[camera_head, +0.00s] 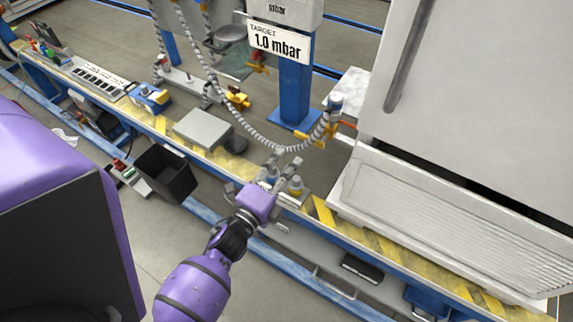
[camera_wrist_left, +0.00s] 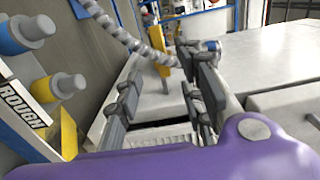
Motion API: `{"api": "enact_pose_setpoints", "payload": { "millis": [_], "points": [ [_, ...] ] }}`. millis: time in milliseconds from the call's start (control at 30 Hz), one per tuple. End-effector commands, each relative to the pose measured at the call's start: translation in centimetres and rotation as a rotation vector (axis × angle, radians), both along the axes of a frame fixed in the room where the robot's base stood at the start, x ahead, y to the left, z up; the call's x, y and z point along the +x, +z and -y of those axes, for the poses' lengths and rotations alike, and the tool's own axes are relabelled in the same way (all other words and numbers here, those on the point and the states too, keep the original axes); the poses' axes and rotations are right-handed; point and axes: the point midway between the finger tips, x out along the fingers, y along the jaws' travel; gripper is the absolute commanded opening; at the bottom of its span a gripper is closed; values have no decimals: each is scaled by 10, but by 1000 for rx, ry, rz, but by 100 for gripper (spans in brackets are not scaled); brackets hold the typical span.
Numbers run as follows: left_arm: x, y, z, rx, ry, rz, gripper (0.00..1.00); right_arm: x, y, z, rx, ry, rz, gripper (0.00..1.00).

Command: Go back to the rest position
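My left gripper (camera_head: 281,163), on a purple wrist, reaches over the front of the workbench in the head view. Its two fingers stand apart, with nothing seen gripped between them. In the left wrist view the gripper (camera_wrist_left: 160,95) also shows its fingers spread. A grey ribbed hose (camera_head: 250,134) sags just beyond the fingertips in the head view; contact cannot be told. The hose (camera_wrist_left: 128,38) also crosses the top of the left wrist view, beyond the fingers. Valve knobs, one with a yellow base (camera_head: 295,186), stand close beside the gripper. My right gripper is not in view.
A large white cabinet (camera_head: 480,90) with a ribbed tray (camera_head: 450,220) stands on the right. A blue post with a "1.0 mbar" sign (camera_head: 279,42) rises behind the hose. A grey box (camera_head: 203,129) sits on the bench, and a black bin (camera_head: 165,175) is in front of it.

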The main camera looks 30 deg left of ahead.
Motion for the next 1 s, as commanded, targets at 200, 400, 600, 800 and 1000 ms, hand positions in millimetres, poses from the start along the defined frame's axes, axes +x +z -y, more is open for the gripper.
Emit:
{"api": "enact_pose_setpoints", "payload": {
  "millis": [200,400,600,800,1000],
  "points": [
    [0,0,0,0,0,0,36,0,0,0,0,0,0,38],
    [0,-3,-3,-60,11,-15,36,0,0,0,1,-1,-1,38],
    [-3,-18,-11,-435,107,-111,36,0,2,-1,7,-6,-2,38],
    [-70,-46,-4,-946,282,-324,36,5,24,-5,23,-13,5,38],
    [-175,-59,24,-1351,503,-544,36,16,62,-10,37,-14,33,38]
  ]
}}
